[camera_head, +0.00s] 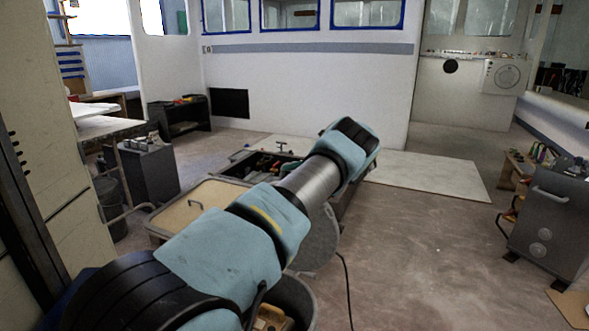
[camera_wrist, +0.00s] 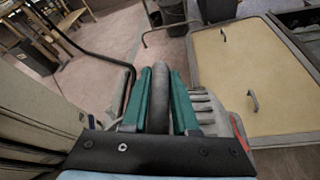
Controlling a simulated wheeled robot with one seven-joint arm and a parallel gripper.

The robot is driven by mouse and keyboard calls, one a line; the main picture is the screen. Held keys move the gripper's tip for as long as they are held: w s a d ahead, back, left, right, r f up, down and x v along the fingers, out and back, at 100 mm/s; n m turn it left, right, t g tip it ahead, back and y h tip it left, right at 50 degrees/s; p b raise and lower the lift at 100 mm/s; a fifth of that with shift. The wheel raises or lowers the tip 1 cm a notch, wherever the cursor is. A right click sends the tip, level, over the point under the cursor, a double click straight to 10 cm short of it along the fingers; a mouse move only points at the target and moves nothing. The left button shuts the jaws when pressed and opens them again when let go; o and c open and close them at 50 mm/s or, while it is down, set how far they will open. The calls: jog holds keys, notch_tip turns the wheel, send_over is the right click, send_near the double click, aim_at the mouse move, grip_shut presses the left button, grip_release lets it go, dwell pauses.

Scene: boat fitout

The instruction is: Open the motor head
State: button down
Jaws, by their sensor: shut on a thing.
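In the wrist view, my gripper (camera_wrist: 160,85) has two green fingers closed on the sides of a dark grey rounded part (camera_wrist: 161,75). The part stands upright between them; I cannot tell for certain that it belongs to the motor head. A light grey ribbed part (camera_wrist: 207,108) sits right beside the right finger, with a red edge close by. In the head view my arm crosses the middle and my fingers are hidden. Below the arm a grey rounded shell (camera_head: 320,243) shows, and a grey rim (camera_head: 303,292) lies nearer, with tan pieces inside. Which of these is the motor head is unclear.
A tan panel (camera_head: 200,204) with two handles lies left of my arm and also shows in the wrist view (camera_wrist: 245,75). An open dark bay (camera_head: 262,164) lies beyond it. A grey cabinet (camera_head: 552,222) stands at right. The floor between is mostly clear, with a black cable (camera_head: 347,285).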

jog(key=shift+a+f, duration=0.1)
jog(key=shift+a, duration=0.05)
jog(key=c, duration=0.7)
grip_release()
jog(key=b+v, duration=0.1)
jog(key=v, duration=1)
